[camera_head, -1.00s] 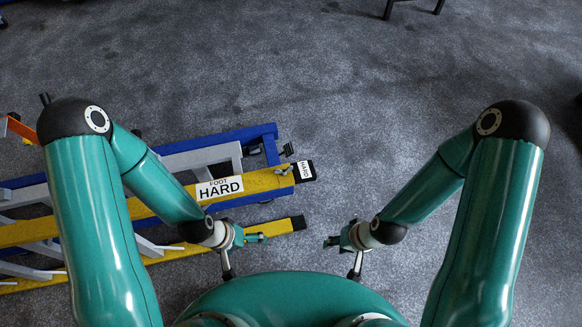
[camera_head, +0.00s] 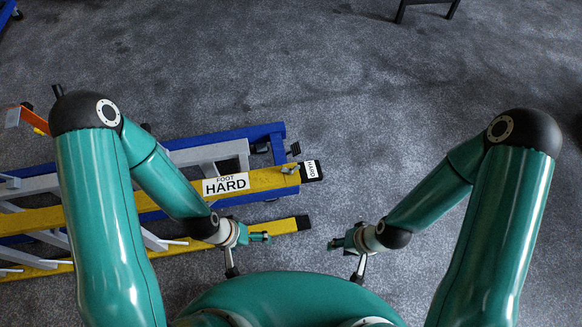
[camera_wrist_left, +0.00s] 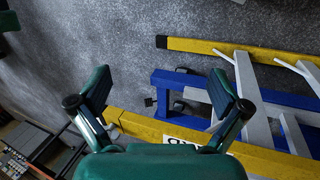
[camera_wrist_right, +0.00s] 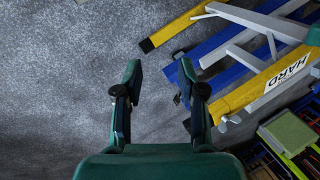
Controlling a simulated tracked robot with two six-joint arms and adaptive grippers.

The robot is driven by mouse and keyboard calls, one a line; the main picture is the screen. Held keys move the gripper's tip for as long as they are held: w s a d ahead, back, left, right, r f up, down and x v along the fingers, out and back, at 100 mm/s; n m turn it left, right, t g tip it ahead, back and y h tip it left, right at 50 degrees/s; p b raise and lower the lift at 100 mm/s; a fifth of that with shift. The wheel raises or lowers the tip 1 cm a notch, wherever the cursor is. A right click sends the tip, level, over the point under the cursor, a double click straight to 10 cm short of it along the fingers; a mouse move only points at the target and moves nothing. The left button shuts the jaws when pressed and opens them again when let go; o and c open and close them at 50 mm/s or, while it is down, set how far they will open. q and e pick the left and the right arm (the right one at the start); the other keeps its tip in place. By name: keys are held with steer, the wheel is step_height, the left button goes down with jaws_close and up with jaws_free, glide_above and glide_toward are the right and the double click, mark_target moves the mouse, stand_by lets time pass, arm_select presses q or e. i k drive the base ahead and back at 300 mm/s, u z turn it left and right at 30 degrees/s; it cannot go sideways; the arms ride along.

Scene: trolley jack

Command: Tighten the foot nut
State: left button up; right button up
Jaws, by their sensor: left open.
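A yellow beam (camera_head: 262,179) labelled FOOT HARD lies at the left in the head view. A small grey metal fitting (camera_head: 291,169) sits on it near its black end cap (camera_head: 311,171); I cannot tell whether this is the foot nut. A dark knob (camera_head: 295,148) stands at the blue beam's end. My left gripper (camera_head: 265,237) is open and empty, in front of the yellow beam in the head view; its parted fingers show in the left wrist view (camera_wrist_left: 158,90). My right gripper (camera_head: 334,243) is right of the beams, its fingers parted and empty in the right wrist view (camera_wrist_right: 160,72).
A blue beam (camera_head: 245,134) and a second yellow beam (camera_head: 288,225) lie alongside, joined by grey bars. An orange part (camera_head: 30,118) is at the far left. A dark stool (camera_head: 427,5) stands at the back. The carpet (camera_head: 400,90) at centre and right is clear.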

mark_target(290, 171)
steer(key=u, duration=1.5)
steer(key=i, duration=0.1)
steer(key=z, duration=2.75)
steer(key=k, duration=1.3)
steer(key=u, duration=1.15)
steer(key=i, duration=1)
steer(key=z, duration=0.1)
